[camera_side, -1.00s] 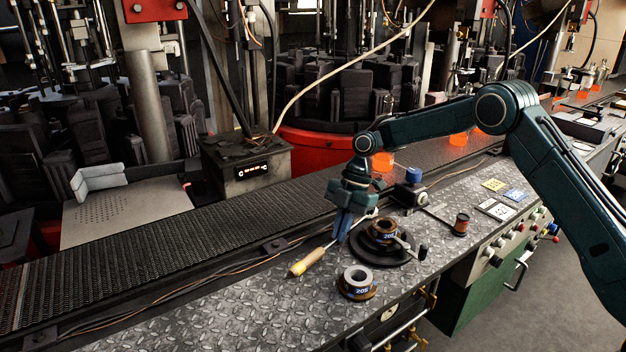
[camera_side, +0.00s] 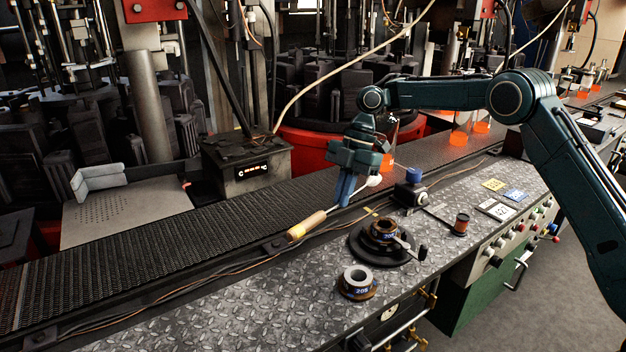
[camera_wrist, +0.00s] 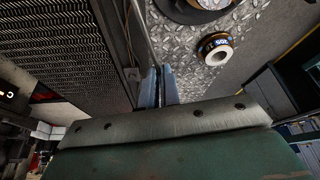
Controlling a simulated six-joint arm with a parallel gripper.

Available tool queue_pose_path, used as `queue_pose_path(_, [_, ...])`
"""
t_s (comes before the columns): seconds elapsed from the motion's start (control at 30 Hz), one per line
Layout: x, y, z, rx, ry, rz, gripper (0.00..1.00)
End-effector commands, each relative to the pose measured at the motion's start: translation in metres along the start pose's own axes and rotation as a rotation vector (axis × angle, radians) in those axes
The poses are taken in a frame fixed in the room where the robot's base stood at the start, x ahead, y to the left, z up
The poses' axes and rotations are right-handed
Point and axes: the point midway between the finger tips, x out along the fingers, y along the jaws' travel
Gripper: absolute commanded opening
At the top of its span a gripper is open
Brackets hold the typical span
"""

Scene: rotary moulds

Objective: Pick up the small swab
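The swab has a pale wooden handle (camera_side: 306,225), a thin metal rod and a white tip (camera_side: 374,181). My gripper (camera_side: 343,203), with blue fingers, is shut on the rod between handle and tip. The swab is held tilted, handle low to the left and tip up to the right. In the side view it appears above the work surface by the conveyor edge. In the wrist view the blue fingertips (camera_wrist: 158,88) are close together, and part of the thin rod (camera_wrist: 143,30) shows beyond them; the handle and white tip are not clear there.
A black round stand (camera_side: 369,254) with a ring part lies right of the gripper. A loose ring marked 205 (camera_side: 357,281) stands in front. The dark conveyor (camera_side: 150,247) runs behind.

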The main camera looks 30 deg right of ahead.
Motion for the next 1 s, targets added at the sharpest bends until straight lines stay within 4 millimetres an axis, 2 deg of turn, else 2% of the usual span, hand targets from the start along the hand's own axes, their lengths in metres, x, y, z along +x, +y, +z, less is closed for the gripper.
queue_pose_path(0.73, [-0.0019, -0.0003, -0.0009, 0.005, 0.005, 0.002, 0.0])
queue_pose_path(1.0, [-0.0047, -0.0037, -0.0063, 0.062, 0.088, 0.024, 0.0])
